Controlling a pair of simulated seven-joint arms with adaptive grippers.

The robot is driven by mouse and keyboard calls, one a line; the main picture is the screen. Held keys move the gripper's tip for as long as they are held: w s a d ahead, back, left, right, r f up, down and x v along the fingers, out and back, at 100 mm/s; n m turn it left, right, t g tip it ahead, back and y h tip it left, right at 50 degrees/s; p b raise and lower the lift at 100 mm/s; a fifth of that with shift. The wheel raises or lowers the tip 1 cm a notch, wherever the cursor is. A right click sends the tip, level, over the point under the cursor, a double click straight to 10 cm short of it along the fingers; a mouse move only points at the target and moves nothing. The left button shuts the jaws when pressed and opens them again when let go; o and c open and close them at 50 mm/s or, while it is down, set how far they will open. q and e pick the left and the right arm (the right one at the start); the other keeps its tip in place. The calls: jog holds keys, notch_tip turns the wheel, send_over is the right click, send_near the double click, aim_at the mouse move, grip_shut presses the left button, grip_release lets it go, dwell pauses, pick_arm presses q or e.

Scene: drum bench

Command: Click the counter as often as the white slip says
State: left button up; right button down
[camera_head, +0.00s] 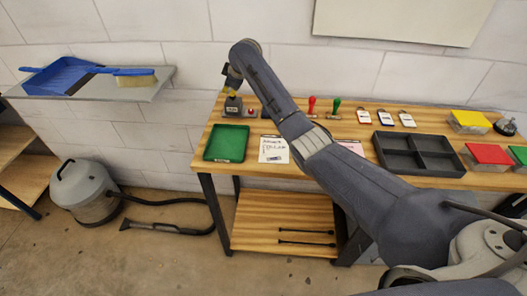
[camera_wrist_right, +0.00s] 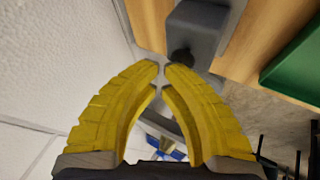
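The counter, a small dark grey box (camera_head: 233,106), stands at the table's back left corner. In the right wrist view it is a grey block (camera_wrist_right: 200,22) with a dark round knob (camera_wrist_right: 181,57) just beyond my fingertips. My right gripper (camera_head: 232,88) is over the box, its yellow fingers pointing down. The wrist view shows its tips (camera_wrist_right: 162,68) almost together with nothing between them; I cannot tell whether they touch the knob. The white slip (camera_head: 273,150) lies at the table's front, with handwriting too small to read. My left gripper is out of view.
A green tray (camera_head: 226,143) lies in front of the counter, and a small red-topped item (camera_head: 251,113) is beside it. Red (camera_head: 311,104) and green (camera_head: 335,106) stamps, tags and a dark divided tray (camera_head: 419,153) are to the right. My right arm crosses above the table.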

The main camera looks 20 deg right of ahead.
jog(key=shift+f, duration=0.2)
jog(key=shift+r, duration=0.1)
dwell(0.4)
jog(key=shift+r, duration=0.85)
notch_tip(320, 180, up, 6)
dwell(0.6)
dwell(1.8)
